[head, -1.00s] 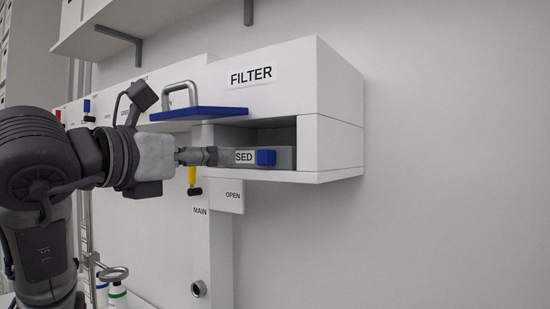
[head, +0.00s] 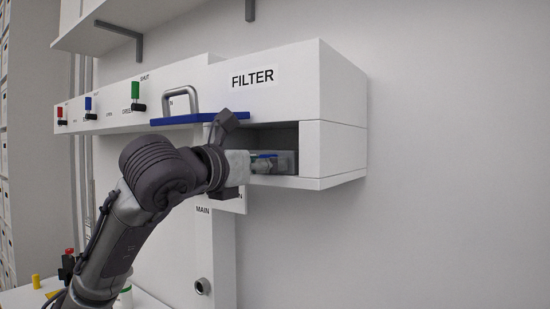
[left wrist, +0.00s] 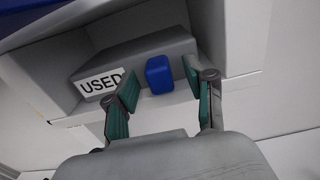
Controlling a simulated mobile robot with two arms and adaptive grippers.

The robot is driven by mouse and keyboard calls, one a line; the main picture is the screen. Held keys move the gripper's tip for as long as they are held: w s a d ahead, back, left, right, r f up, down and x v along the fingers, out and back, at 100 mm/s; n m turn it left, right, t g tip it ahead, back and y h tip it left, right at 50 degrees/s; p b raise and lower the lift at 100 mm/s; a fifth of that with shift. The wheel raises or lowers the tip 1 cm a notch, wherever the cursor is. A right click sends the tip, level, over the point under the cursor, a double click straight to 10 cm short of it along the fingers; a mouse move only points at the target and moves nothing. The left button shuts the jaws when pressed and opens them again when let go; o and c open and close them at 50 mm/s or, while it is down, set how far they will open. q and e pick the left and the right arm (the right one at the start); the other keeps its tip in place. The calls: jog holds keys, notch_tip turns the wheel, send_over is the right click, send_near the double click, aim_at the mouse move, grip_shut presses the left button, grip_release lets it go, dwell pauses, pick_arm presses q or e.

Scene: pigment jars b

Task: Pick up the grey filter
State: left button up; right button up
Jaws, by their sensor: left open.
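The grey filter (left wrist: 140,50) is a flat grey block inside the open compartment under the FILTER sign. Its front carries a white USED label (left wrist: 102,84) and a blue tab (left wrist: 159,75). My left gripper (left wrist: 160,82) is open in front of the filter, with one green-padded finger on each side of the blue tab. Gaps show between tab and fingers in the left wrist view. In the head view the left gripper (head: 264,163) reaches into the compartment mouth and hides much of the filter (head: 288,161). The right gripper is not in view.
The white filter housing (head: 333,150) surrounds the compartment with walls, roof and floor close to the gripper. A blue panel with a metal handle (head: 198,117) juts out above left. Red, blue and green valve handles (head: 135,90) line the panel. The right side is clear.

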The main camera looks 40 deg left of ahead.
pick_arm(q)
jog(key=shift+s, duration=0.15)
jog(key=shift+c, duration=0.7)
grip_shut()
jog(key=shift+r, duration=0.1)
